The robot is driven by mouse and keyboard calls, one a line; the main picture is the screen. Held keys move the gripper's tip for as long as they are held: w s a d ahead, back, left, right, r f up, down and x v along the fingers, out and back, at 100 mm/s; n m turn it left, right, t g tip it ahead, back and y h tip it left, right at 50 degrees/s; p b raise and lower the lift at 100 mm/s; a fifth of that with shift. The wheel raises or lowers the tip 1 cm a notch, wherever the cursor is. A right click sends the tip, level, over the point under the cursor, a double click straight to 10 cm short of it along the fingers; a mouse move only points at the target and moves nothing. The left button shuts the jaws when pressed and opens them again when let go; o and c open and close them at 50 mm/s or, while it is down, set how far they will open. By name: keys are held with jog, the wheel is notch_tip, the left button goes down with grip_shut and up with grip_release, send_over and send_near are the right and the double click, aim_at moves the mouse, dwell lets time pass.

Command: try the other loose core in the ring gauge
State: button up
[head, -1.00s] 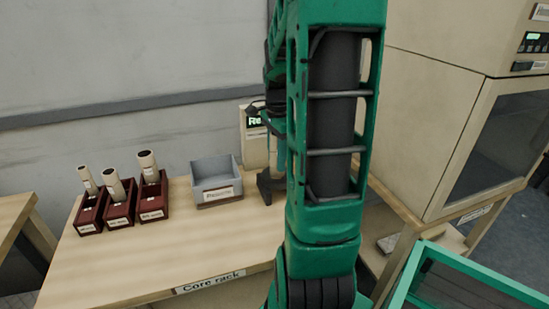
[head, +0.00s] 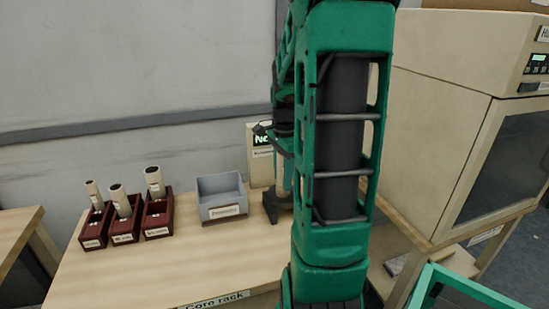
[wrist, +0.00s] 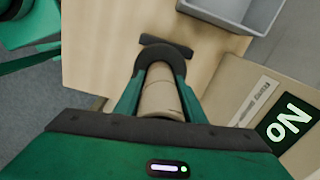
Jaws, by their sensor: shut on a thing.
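My gripper (wrist: 158,100) is shut on a tan cardboard core (wrist: 161,92) in the wrist view. The core's far end is at the dark ring gauge (wrist: 178,58), which curves around it; how deep it sits I cannot tell. In the head view the gauge's dark base (head: 270,208) stands on the table, and my arm hides much of the gripper and core.
Three dark red boxes (head: 124,238) at the left of the table (head: 130,275) each hold a tilted core. A grey open bin (head: 222,210) stands between them and the gauge. A beige cabinet (head: 430,130) stands at right. The table front is clear.

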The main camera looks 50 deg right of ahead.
jog(key=shift+s+a+f, duration=0.1)
jog(key=shift+f, duration=0.05)
jog(key=o, duration=1.1)
jog(key=shift+r, duration=0.2)
notch_tip(320, 180, up, 10)
jog(key=shift+f, duration=0.2)
jog(key=shift+r, duration=0.45)
